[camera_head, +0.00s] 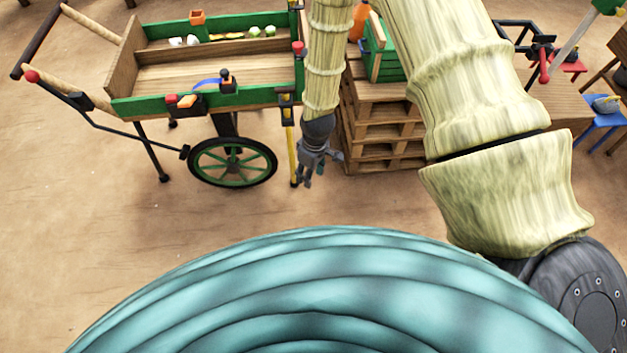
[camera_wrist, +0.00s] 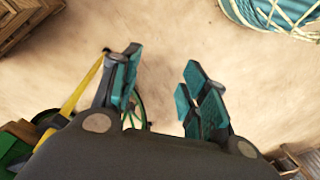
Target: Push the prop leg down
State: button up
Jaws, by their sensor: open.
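A yellow leg (camera_head: 292,157), which looks like the prop leg, hangs upright at the right end of the green-and-wood handcart (camera_head: 190,103). Its top runs through dark brackets, and its foot is at or near the ground. The leg also shows as a slanted yellow bar at the left of the wrist view (camera_wrist: 83,88). My gripper (camera_head: 316,172) is open and empty, pointing down just right of the leg's lower part. In the wrist view its fingers (camera_wrist: 162,66) are spread over bare ground, with the leg outside the left finger. I cannot tell whether they touch.
A stack of wooden pallets (camera_head: 380,135) with a green crate (camera_head: 386,62) stands close to the right of my gripper. The cart's spoked wheel (camera_head: 232,162) is left of the leg. Open sandy ground (camera_head: 100,235) lies in front of the cart.

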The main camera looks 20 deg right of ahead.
jog(key=shift+s+f, duration=0.2)
jog(key=shift+s, duration=0.35)
jog(key=shift+s+f, duration=0.2)
jog(key=shift+s, duration=0.35)
jog(key=s+d+f+m, duration=0.1)
jog(key=s+m, duration=0.1)
jog(key=s, duration=0.6)
jog(key=s+d+f+m, duration=0.1)
jog(key=s+m, duration=0.1)
jog(key=s, duration=0.6)
jog(key=s+d+f+m+h, duration=0.1)
jog(key=s+m, duration=0.1)
jog(key=s, duration=0.6)
jog(key=shift+s+m, duration=0.15)
jog(key=shift+m, duration=0.15)
jog(key=shift+f, duration=0.1)
